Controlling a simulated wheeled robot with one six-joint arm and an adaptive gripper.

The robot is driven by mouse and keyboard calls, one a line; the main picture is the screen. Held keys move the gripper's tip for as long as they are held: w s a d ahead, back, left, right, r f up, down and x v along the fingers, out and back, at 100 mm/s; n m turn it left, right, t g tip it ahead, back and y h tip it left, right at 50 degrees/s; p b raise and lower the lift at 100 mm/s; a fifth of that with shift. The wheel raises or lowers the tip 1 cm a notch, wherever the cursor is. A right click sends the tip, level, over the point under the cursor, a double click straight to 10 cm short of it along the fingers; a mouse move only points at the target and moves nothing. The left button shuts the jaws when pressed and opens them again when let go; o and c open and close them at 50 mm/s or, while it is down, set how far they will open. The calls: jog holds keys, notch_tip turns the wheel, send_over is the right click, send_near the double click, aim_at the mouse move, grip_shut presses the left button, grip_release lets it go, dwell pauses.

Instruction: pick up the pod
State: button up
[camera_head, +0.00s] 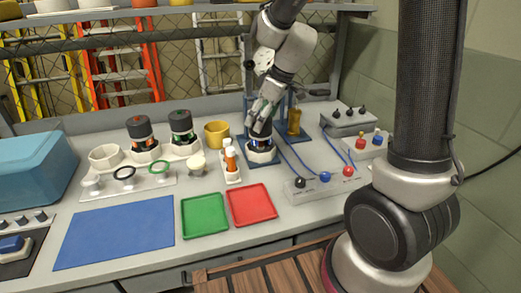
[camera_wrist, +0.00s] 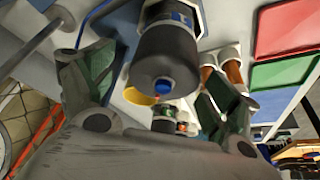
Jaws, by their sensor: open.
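A dark cylindrical pod (camera_head: 261,133) with a blue band stands upright in a white holder (camera_head: 262,154) on a blue base, at the back middle of the bench. In the wrist view the pod (camera_wrist: 168,58) shows its dark end with a blue button, between my two fingers. My gripper (camera_head: 264,112) points down over the pod, its fingers spread on either side. It is open in the wrist view (camera_wrist: 150,82), with the fingers seemingly apart from the pod.
A yellow cup (camera_head: 216,134) and a white rack of orange vials (camera_head: 231,165) stand close left of the holder. A blue frame stands behind. Cables run right to a connector panel (camera_head: 320,187). Red (camera_head: 251,205) and green (camera_head: 204,214) trays lie in front.

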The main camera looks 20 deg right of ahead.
aim_at(261, 140)
jog(key=x, duration=0.6)
jog(key=shift+s+d+f, duration=0.1)
jog(key=shift+s, duration=0.25)
jog(key=shift+s, duration=0.1)
jog(key=c, duration=1.6)
jog(key=shift+o, duration=0.2)
